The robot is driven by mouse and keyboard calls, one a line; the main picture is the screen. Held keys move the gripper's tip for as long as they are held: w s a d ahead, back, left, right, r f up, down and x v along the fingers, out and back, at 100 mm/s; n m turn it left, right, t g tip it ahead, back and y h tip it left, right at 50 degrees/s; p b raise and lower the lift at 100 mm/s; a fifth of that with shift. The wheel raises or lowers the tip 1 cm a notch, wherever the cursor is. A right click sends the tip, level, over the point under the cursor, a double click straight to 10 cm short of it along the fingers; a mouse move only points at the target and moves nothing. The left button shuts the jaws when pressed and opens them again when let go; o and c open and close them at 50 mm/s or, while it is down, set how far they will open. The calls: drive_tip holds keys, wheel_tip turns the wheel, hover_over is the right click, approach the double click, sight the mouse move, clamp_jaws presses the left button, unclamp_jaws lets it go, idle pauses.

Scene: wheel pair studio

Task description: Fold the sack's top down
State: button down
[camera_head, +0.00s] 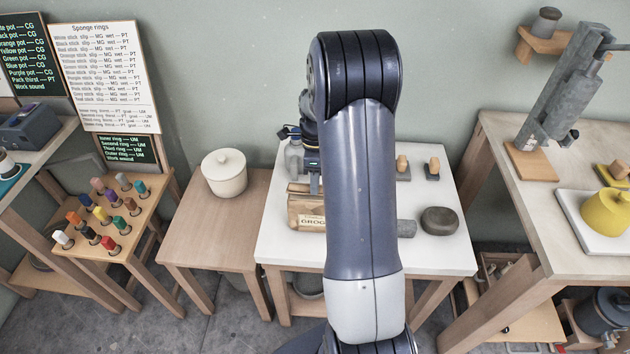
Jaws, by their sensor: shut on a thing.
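The sack (307,216) is a tan bag with dark lettering that begins "GROG". It stands on the white-topped table, and my arm hides its right side. Its top edge (298,189) shows as a brown band. My gripper (314,186) is at the sack's top, reaching down from above, and is shut on it. The fingertips are small and partly hidden, so the exact grip on the edge is unclear.
My arm covers the middle of the white table (290,252). A grey cylinder (406,229), a dark round stone-like lump (440,220) and small wooden-topped pieces (434,166) stand to the right. A lidded cream pot (225,174) stands on the wooden table at left.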

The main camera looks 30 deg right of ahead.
sight(314, 202)
drive_tip(key=f+t+h+b, duration=0.1)
drive_tip(key=b, duration=0.2)
drive_tip(key=s+a+f+t+h+b, duration=0.1)
drive_tip(key=t+b, duration=0.1)
drive_tip(key=b, duration=0.1)
drive_tip(key=shift+s, duration=0.2)
drive_tip(key=shift+s+a+f+t+h+b, duration=0.15)
drive_tip(key=shift+t+h+b, duration=0.25)
drive_tip(key=shift+b, duration=0.85)
drive_tip(key=c, duration=1.3)
unclamp_jaws()
drive_tip(key=r, duration=0.3)
drive_tip(key=s+r, duration=0.1)
drive_tip(key=r, duration=0.3)
drive_tip(key=a+r, duration=0.1)
drive_tip(key=r, duration=0.3)
drive_tip(key=shift+s+p, duration=0.35)
drive_tip(key=shift+s, duration=0.05)
drive_tip(key=shift+f, duration=0.1)
